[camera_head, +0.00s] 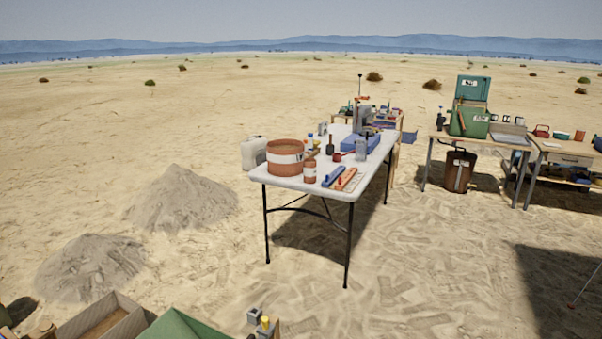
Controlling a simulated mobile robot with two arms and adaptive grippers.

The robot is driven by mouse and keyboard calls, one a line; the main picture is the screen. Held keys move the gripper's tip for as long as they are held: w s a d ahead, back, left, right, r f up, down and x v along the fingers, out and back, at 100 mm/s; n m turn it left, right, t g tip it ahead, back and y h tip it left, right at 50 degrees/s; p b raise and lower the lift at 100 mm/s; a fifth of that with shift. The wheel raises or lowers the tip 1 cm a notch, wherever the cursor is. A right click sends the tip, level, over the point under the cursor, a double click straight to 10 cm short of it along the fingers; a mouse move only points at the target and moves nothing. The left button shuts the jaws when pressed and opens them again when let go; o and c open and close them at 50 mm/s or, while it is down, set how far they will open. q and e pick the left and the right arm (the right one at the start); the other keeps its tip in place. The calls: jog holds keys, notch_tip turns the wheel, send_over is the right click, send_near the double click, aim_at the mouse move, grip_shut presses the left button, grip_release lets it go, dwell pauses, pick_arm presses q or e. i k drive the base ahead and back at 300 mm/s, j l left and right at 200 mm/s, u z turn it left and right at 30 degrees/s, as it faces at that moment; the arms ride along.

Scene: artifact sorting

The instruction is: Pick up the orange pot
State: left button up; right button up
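A wide, round orange-brown vessel (285,168) with a pale band stands near the left end of the white folding table (284,183). A smaller orange-brown bottle-like jar (309,172) with a pale label stands just to its right. A small orange-red cylinder (579,136) sits on the far right table; it is too small to make out well. I cannot tell for sure which of these is the orange pot. Neither of my grippers shows in the head view.
Blue and orange tools (345,179) lie near the white table's front edge. A pale jerrycan (254,153) is behind its left end. Sand piles (182,200) rise on the left. Open boxes (105,318) and a green cover (184,325) are at the bottom. Sand before the table is clear.

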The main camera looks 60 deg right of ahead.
aim_at(310, 164)
jog(key=z, duration=2.05)
jog(key=u, duration=2.15)
jog(key=z, duration=2.15)
jog(key=i+l, duration=0.95)
jog(key=i, duration=0.3)
jog(key=i+l+z, duration=0.1)
jog(key=i+l, duration=0.4)
jog(key=i, duration=0.1)
